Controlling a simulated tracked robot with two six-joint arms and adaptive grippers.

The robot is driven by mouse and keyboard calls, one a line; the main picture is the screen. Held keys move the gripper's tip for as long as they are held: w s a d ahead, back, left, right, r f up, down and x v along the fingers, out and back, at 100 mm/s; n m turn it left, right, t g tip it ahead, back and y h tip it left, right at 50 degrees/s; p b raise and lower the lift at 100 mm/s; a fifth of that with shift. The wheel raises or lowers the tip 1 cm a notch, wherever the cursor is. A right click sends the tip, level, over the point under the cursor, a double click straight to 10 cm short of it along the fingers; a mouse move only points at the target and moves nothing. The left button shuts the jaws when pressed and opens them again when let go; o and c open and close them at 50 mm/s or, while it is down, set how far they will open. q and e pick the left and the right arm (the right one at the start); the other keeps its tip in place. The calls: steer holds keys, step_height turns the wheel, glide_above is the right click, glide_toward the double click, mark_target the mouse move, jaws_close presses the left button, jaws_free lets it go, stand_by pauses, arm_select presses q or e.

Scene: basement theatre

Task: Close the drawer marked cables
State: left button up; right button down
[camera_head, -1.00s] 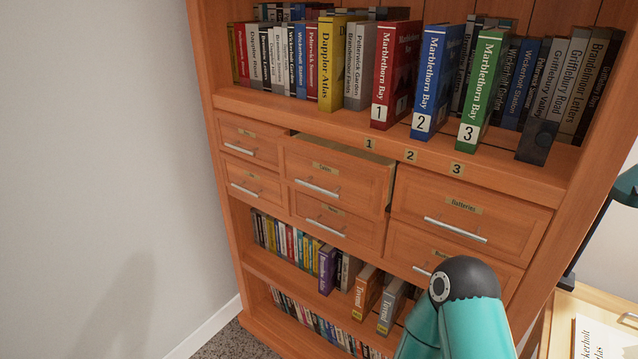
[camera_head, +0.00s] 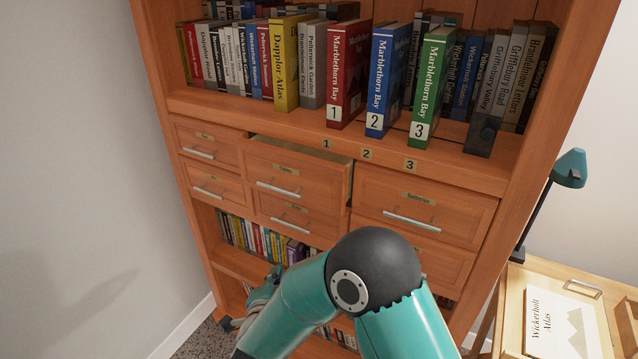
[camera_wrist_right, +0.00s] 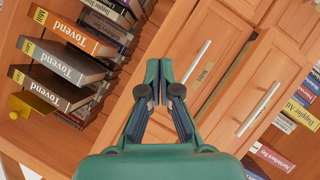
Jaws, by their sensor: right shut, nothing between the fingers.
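The cables drawer (camera_head: 312,183) is the top middle drawer of the wooden bookcase. It stands partly open, its front out past its neighbours, with the right side wall and the inside of its top edge showing. It has a silver bar handle (camera_head: 278,188). In the right wrist view, tilted, it appears to be the drawer (camera_wrist_right: 240,117) at right. My right gripper (camera_wrist_right: 160,84) is shut and empty, in front of the bookcase and apart from that drawer. In the head view it is low left, largely hidden by my own arm. My left gripper is not in view.
A drawer (camera_head: 300,228) below and a batteries drawer (camera_head: 445,208) at right look shut. Books, including red, blue and green volumes (camera_head: 383,75), fill the shelf above. Tovend books (camera_wrist_right: 60,62) protrude from the lower shelf near my gripper. A desk with a lamp (camera_head: 569,168) stands at right.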

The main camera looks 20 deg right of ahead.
step_height(320, 180, up, 9)
steer(key=s+m+h, duration=0.1)
steer(key=m+h, duration=0.2)
steer(key=m, duration=0.1)
steer(key=m+g+h+p, duration=0.2)
steer(key=m+h, duration=0.3)
steer(key=m, duration=0.2)
glide_toward(320, 187)
steer(key=p+x, duration=0.1)
steer(key=x, duration=0.2)
steer(key=p+x, duration=0.1)
steer(key=x, duration=0.3)
steer(key=shift+w+d+f, duration=0.1)
steer(key=shift+d+f, duration=0.05)
steer(key=shift+f, duration=0.05)
steer(key=b+x, duration=0.1)
steer(key=x, duration=0.3)
steer(key=shift+f+b, duration=0.15)
steer(key=shift+b, duration=0.2)
steer(key=shift+r, duration=0.3)
